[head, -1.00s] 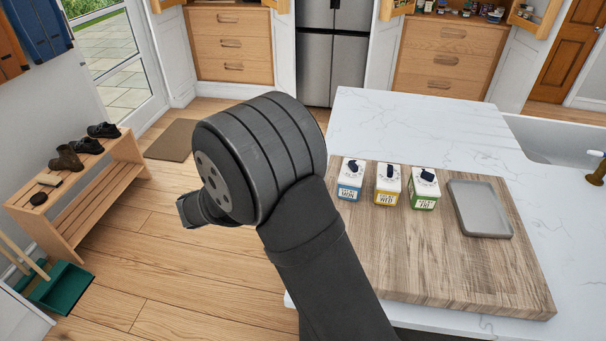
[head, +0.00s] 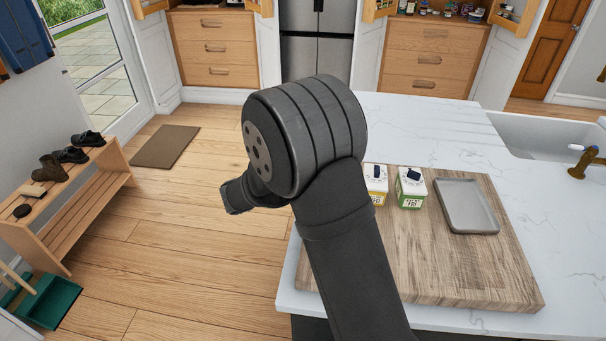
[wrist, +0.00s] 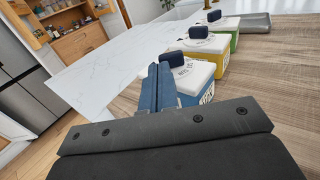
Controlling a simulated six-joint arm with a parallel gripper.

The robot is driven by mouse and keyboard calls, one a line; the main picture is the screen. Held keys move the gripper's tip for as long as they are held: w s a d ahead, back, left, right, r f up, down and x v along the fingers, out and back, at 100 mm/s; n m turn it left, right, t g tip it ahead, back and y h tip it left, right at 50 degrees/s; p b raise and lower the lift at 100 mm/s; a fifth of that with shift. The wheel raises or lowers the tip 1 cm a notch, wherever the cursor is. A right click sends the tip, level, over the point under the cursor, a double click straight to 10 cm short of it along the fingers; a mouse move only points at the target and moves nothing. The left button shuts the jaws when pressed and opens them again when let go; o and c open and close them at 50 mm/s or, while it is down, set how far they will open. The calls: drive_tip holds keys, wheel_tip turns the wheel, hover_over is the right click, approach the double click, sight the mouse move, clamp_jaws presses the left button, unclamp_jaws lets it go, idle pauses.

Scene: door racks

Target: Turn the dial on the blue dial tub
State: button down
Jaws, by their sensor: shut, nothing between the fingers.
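The blue dial tub (wrist: 207,95) is close on the right in the wrist view, with a white lid and a dark blue dial (wrist: 172,60) on top. My arm hides it in the head view. My gripper (wrist: 160,68) is shut and empty, its fingers beside the tub on its left, the tips near the dial. I cannot tell whether they touch it.
A yellow dial tub (head: 376,185) and a green dial tub (head: 410,190) stand in a row with it on a wooden board (head: 470,270). A grey tray (head: 467,205) lies to their right. White countertop (head: 430,125) is clear behind.

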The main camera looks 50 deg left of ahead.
drive_tip(key=shift+w+d, duration=0.1)
drive_tip(key=shift+w, duration=0.4)
drive_tip(key=shift+w, duration=0.55)
drive_tip(key=shift+w+a, duration=0.1)
drive_tip(key=shift+a, duration=0.1)
drive_tip(key=shift+w+a, duration=0.45)
drive_tip(key=shift+w, duration=0.25)
idle(0.5)
drive_tip(key=s+a, duration=0.9)
drive_tip(key=a, duration=0.1)
drive_tip(key=shift+a, duration=0.35)
